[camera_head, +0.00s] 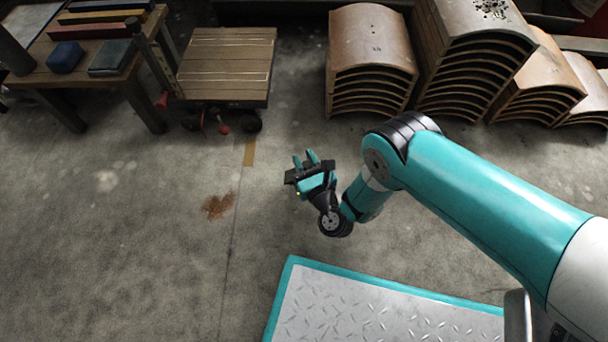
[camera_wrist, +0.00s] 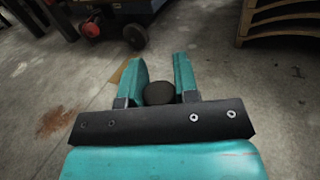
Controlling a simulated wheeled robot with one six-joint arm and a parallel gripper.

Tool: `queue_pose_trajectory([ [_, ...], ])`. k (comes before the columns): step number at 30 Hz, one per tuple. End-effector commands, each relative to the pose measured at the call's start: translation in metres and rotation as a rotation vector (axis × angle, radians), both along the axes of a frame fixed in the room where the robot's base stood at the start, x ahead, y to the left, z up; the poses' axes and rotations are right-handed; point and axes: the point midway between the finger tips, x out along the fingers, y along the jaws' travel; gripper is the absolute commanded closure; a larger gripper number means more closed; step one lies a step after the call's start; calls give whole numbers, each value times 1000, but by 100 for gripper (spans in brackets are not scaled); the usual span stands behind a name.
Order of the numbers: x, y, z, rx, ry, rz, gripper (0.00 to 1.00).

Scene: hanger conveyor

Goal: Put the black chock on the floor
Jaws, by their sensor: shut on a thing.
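My gripper (camera_head: 306,159) is held out over the concrete floor (camera_head: 150,255), left of the picture's centre line to near the middle of the head view. In the wrist view, its two teal fingers (camera_wrist: 160,66) stand on either side of a dark rounded thing, the black chock (camera_wrist: 158,93), and are shut on it. Only the chock's end shows; the dark palm bar hides its lower part. In the head view the chock cannot be told clearly from the dark gripper parts. The floor beneath is bare.
A wooden cart (camera_head: 227,65) stands at the back. Left of it, a table (camera_head: 45,75) bears a blue block (camera_head: 66,57), a grey-green block (camera_head: 111,57) and coloured bars. Curved wooden stacks (camera_head: 370,50) line the back right. Open floor with a rusty stain (camera_head: 217,206) lies left.

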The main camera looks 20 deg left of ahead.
Motion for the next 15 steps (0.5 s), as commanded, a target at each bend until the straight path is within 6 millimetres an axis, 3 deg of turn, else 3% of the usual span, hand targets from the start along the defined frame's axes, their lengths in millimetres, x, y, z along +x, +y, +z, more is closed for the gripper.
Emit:
queue_pose_trajectory([
  [5, 0, 0, -11, 1, -1, 0, 100],
  [12, 0, 0, -45, 0, 0, 0, 100],
  [15, 0, 0, -47, 1, 0, 0, 100],
])
